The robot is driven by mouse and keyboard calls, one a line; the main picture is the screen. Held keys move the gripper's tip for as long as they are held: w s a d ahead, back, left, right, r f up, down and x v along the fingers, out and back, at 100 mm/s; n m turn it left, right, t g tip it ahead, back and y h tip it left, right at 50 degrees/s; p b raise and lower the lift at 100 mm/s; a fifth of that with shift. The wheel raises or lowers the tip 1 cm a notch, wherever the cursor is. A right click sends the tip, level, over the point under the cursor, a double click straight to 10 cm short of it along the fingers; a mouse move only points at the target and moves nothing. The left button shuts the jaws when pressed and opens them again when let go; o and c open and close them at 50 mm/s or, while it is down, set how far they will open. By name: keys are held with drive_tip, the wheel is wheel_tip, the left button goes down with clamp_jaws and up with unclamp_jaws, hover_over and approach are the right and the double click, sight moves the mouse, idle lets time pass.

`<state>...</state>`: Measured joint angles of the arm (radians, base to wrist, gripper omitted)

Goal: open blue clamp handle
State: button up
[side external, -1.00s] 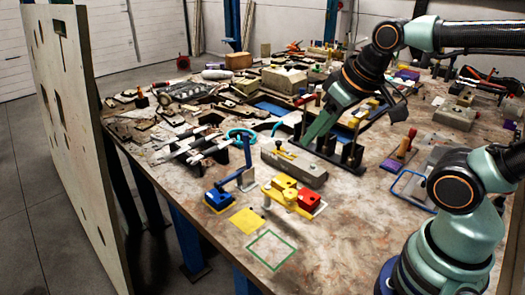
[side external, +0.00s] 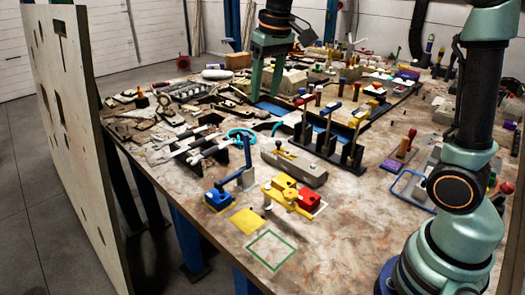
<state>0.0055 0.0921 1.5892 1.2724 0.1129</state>
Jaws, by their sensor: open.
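A blue clamp (side external: 218,199) sits near the table's front left edge. A blue upright arm (side external: 246,165) stands beside it, rising to the right. A second blue handle (side external: 332,106) shows on top of a row of dark upright posts right of centre; I cannot tell which one is the task's handle. My gripper (side external: 265,97) points down over the back middle of the table, with two green fingers apart and nothing seen between them. It is behind and above the blue clamp, well apart from it.
A yellow clamp with a red block (side external: 309,197) stands right of the blue clamp. A grey block (side external: 294,162) lies behind them. Wrenches on a dark rack (side external: 192,150) are to the left. A yellow square (side external: 247,220) and green outline (side external: 271,250) mark clear table in front.

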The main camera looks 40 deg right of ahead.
sight(246, 150)
drive_tip(key=w+f+g, duration=0.2)
drive_tip(key=w+f, duration=0.4)
drive_tip(key=w, duration=0.3)
drive_tip(key=shift+m, duration=0.4)
drive_tip(key=f, duration=0.4)
drive_tip(key=d+f, duration=0.1)
drive_tip(key=f, duration=0.6)
drive_tip(key=shift+s+d+f, duration=0.15)
drive_tip(key=shift+s+f, duration=0.15)
clamp_jaws()
idle(0.3)
